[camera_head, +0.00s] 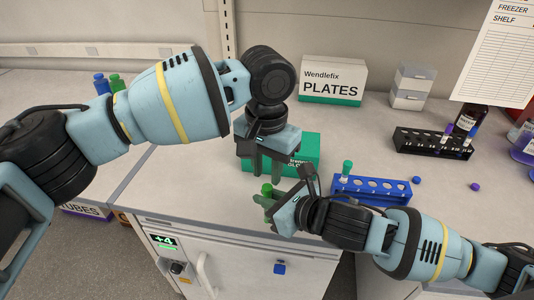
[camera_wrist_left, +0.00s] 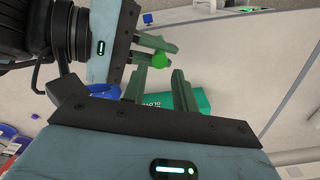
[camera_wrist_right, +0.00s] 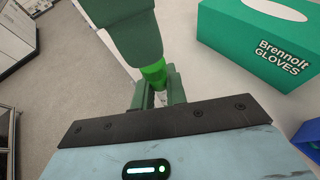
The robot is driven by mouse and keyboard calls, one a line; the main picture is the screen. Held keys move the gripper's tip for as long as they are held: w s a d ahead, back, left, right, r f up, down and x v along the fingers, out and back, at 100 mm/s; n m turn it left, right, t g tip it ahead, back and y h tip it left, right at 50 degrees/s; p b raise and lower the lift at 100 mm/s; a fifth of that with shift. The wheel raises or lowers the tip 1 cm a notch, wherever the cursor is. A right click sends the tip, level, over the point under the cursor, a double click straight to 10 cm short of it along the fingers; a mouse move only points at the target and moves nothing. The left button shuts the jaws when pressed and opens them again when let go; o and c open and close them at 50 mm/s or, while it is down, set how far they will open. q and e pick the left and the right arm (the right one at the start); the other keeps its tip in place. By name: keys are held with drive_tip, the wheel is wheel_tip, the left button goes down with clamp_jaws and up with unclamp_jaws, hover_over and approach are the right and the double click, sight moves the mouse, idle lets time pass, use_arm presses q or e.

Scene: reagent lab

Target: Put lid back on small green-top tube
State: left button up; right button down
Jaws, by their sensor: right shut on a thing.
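My right gripper (camera_head: 268,203) is shut on a small tube (camera_wrist_right: 161,98) and holds it above the front counter edge. A bright green lid (camera_head: 267,188) is at the tube's top; it also shows in the right wrist view (camera_wrist_right: 153,73) and the left wrist view (camera_wrist_left: 157,60). I cannot tell how firmly it sits. My left gripper (camera_head: 270,172) is just above, fingers pointing down. In the left wrist view its fingers (camera_wrist_left: 160,80) are apart with nothing between them, and the lid is just beyond their tips. A finger of it hides part of the right wrist view.
A green glove box (camera_head: 308,150) stands behind the grippers. A blue rack (camera_head: 372,190) with a green-capped tube (camera_head: 347,168) is to the right. A black rack (camera_head: 432,143) stands further back.

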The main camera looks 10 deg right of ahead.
sight(267, 187)
use_arm(q)
drive_tip(key=shift+f, duration=1.8)
clamp_jaws()
drive_tip(key=shift+o, duration=1.4)
unclamp_jaws()
drive_tip(key=shift+r, duration=2.3)
drive_tip(key=o, duration=0.6)
drive_tip(key=shift+c, duration=0.2)
